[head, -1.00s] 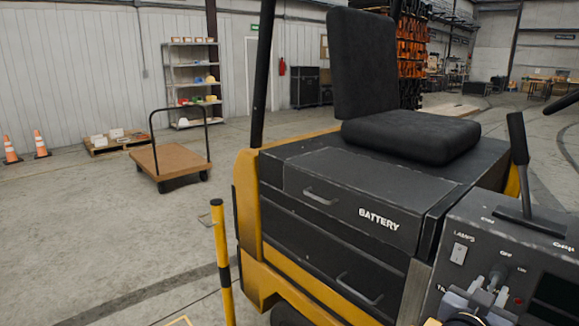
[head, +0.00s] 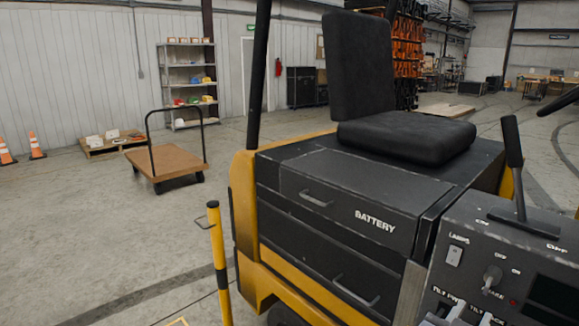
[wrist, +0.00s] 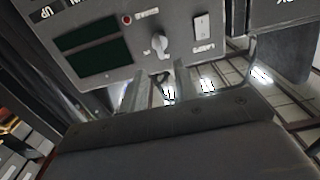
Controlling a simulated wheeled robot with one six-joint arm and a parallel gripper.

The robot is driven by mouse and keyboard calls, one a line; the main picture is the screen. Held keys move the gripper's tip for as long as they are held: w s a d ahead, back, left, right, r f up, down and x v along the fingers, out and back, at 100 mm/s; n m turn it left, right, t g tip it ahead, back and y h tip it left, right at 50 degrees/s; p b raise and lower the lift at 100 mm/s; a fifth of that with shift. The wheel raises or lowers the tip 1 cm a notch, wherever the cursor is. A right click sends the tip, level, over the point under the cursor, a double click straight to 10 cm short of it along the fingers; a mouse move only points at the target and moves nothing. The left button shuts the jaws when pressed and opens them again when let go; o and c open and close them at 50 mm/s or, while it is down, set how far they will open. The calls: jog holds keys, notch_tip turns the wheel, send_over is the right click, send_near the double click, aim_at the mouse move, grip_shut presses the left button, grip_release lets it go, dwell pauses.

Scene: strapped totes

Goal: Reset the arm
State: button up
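My gripper (head: 471,316) shows only as two pale fingertips at the bottom edge of the head view, low in front of the control panel (head: 440,285). In the wrist view the two grey fingers of my gripper (wrist: 157,88) stand apart with a gap between them and nothing held. The panel appears upside down there, with the rotary switch knob (wrist: 160,45) beyond the fingertips and apart from them. The same knob (head: 492,276) is in clear view from the head. Most of my arm is out of view.
The white LAMPS rocker (head: 454,255) and a black lever (head: 513,145) are on the panel. A black seat (head: 405,135) sits above the battery box (head: 350,195). A yellow post (head: 218,260) stands at left. A flat cart (head: 165,163) stands on open floor.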

aim_at(485, 291)
jog(key=x, duration=0.8)
jog(key=shift+w+d+b, duration=0.15)
jog(key=shift+d+b, duration=0.1)
jog(key=shift+b, duration=0.1)
jog(key=shift+w+d+f, duration=0.1)
jog(key=shift+w+d, duration=0.15)
jog(key=shift+s+a+m+b, duration=0.1)
jog(key=shift+m+b, duration=0.55)
jog(key=shift+m, duration=0.45)
jog(key=m+b, duration=0.1)
jog(key=m, duration=0.3)
jog(key=shift+b, duration=0.4)
jog(key=m+b, duration=0.2)
jog(key=m, duration=0.3)
jog(key=shift+m+b, duration=0.35)
jog(key=shift+m, duration=0.05)
jog(key=shift+v, duration=0.9)
jog(key=shift+s+a+p, duration=0.3)
jog(key=shift+a, duration=0.1)
